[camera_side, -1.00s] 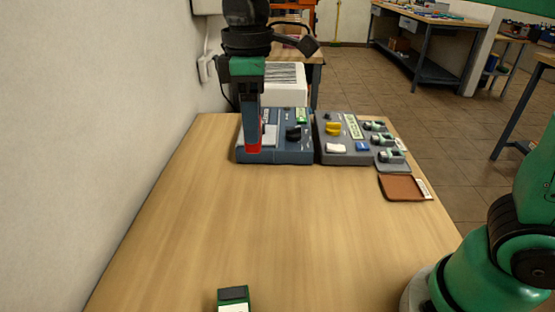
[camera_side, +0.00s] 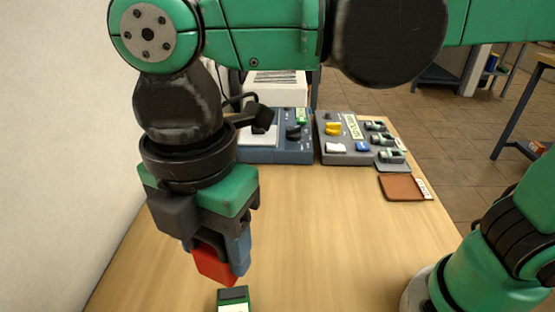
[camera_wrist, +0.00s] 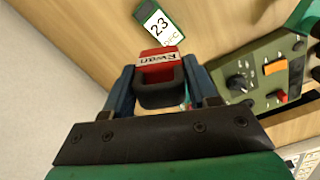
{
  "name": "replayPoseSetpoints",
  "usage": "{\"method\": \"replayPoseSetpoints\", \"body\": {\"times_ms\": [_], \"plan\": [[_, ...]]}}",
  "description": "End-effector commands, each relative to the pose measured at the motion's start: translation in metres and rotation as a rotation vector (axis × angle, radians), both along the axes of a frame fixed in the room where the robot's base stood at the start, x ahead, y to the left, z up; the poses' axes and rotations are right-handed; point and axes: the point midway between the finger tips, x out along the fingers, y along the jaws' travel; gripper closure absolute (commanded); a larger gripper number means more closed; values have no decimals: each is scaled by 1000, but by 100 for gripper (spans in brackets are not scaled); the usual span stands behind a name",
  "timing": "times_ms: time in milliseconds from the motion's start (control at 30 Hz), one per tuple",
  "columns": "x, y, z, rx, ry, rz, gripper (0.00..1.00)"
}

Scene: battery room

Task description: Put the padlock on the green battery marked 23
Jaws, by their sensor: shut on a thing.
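The red padlock (camera_side: 212,266) with a dark shackle is held between the blue fingers of my gripper (camera_side: 222,252), which is shut on it. The green battery marked 23 (camera_side: 233,294) stands at the front edge of the side view, partly cut off, just below and right of the padlock. Its white label reads 23 in the wrist view (camera_wrist: 160,25). The padlock appears above the battery and apart from it.
A blue-grey control box (camera_side: 290,150) and a grey panel (camera_side: 345,150) with switches stand at the back of the wooden table (camera_side: 330,230). A brown pad (camera_side: 402,187) lies near the right edge. A wall (camera_side: 60,150) bounds the left. The middle of the table is clear.

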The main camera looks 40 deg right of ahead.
Motion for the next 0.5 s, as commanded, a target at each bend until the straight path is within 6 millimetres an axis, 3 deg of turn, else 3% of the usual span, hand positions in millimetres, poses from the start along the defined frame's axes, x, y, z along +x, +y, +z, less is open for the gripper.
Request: {"method": "replayPoseSetpoints", "body": {"times_ms": [233,500], "plan": [[0,0,-56,0,0,-2,100],[1,0,-82,0,0,-3,100]]}}
